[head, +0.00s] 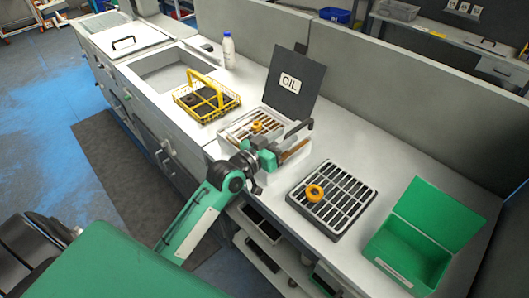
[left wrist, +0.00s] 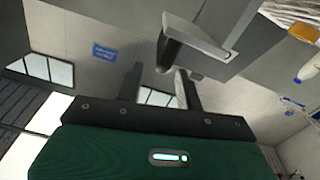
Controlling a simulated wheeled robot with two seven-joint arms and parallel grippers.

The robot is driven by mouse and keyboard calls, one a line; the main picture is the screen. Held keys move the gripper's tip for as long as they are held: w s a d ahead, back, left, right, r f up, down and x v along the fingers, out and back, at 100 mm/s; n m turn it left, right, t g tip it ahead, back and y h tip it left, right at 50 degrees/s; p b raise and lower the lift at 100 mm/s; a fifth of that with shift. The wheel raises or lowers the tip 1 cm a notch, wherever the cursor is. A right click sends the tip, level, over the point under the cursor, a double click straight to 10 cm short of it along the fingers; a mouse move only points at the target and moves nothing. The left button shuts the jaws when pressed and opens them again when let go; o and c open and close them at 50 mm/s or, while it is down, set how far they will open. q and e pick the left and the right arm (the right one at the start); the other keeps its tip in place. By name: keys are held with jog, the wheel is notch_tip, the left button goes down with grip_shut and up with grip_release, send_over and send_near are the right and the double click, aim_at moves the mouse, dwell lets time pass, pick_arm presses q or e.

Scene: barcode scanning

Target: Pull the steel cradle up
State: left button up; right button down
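The steel cradle (head: 240,130) is a light slatted rack in the oil station, with an orange ring (head: 257,126) on it. A dark handle (head: 298,129) stands at its right side. My left gripper (head: 283,148) is just in front of and below this handle. In the left wrist view its two dark fingers (left wrist: 160,88) are apart with nothing between them. A grey bracket with a dark rounded bar (left wrist: 170,52) shows just beyond the fingertips; I cannot tell if they touch. My right gripper is in neither view.
A dark raised lid (head: 291,83) marked OIL stands behind the cradle. A yellow basket (head: 207,102) and a white bottle (head: 228,50) are to the left. A second rack (head: 333,213) with an orange ring and an open green box (head: 408,252) are to the right.

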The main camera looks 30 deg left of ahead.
pick_arm(q)
jog(key=b+v, duration=0.1)
jog(key=v, duration=0.6)
jog(key=shift+s+a+b, duration=0.15)
jog(key=shift+s+b, duration=0.2)
jog(key=shift+b, duration=0.05)
jog(key=s+d+f+g+y, duration=0.25)
jog(key=s+f+g, duration=0.35)
jog(key=s+f, duration=0.45)
jog(key=s+a+f+g+y, duration=0.1)
jog(key=s+f+g+y, duration=0.2)
jog(key=s+f+g, duration=0.75)
jog(key=s+f+t, duration=0.1)
jog(key=s+f, duration=0.1)
jog(key=f, duration=1.2)
jog(key=s+f+t, duration=0.1)
jog(key=s+f, duration=0.1)
jog(key=f, duration=1.3)
jog(key=s+a+f, duration=0.1)
jog(key=s+f, duration=0.8)
jog(key=f, duration=0.1)
jog(key=s+a+f+g, duration=0.1)
jog(key=s+a+f, duration=0.1)
jog(key=s+f, duration=0.8)
jog(key=shift+a+f+m+y, duration=0.2)
jog(key=shift+a+m+y, duration=0.05)
jog(key=shift+m+y, duration=0.1)
